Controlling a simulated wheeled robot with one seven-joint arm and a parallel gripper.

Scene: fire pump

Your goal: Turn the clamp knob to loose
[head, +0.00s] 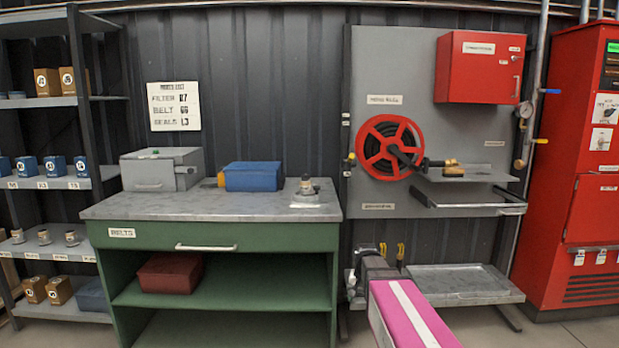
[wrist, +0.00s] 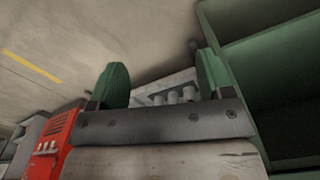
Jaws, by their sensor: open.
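A small metal fixture (head: 305,190) with a rounded grey top stands on a pale plate at the right end of the bench top. It may carry the clamp knob, but it is too small to tell its setting. My gripper (wrist: 163,76) is open, with its green fingertips spread and nothing held between them. In the head view, the dark end of my arm (head: 372,272) is low, right of the bench and apart from the fixture. The fingertips are not clear there. The fixture is not recognizable in the wrist view.
The green bench (head: 210,233) carries a grey box (head: 162,168) and a blue bin (head: 252,176). A red hose reel (head: 374,160) hangs on the grey panel, beside a shelf with a brass fitting (head: 453,168). A red cabinet (head: 585,210) stands at right.

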